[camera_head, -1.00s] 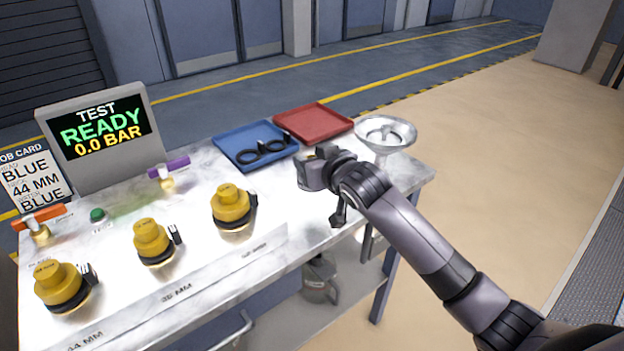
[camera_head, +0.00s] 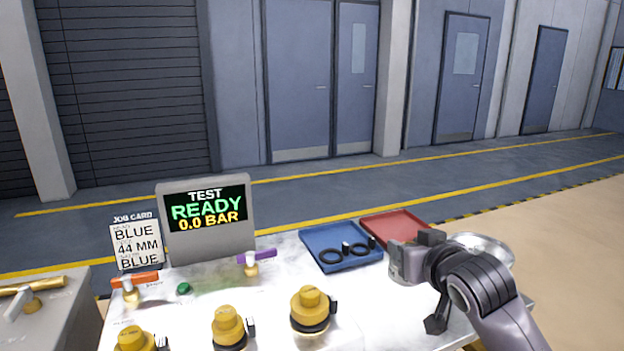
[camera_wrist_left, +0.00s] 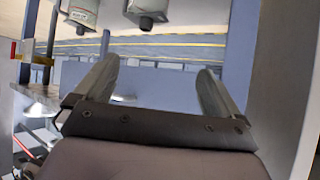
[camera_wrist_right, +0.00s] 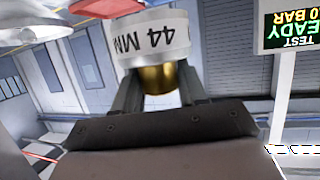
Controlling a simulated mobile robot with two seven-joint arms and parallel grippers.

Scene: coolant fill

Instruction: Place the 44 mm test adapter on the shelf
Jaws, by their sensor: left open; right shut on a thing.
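In the right wrist view a white-banded adapter marked 44 MM (camera_wrist_right: 155,42), with a brass part below the band, sits between the fingers of my right gripper (camera_wrist_right: 158,88), which is shut on it. My left gripper (camera_wrist_left: 157,85) is open and empty in the left wrist view and outside the head view. I cannot pick out the shelf.
Yellow-topped fittings (camera_head: 310,306) stand along the bench front. A blue tray (camera_head: 318,236) with black rings, a red tray (camera_head: 385,224) and a metal funnel (camera_head: 490,246) are at the back right. A test display (camera_head: 208,245) and a job card (camera_head: 136,240) stand at the back left.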

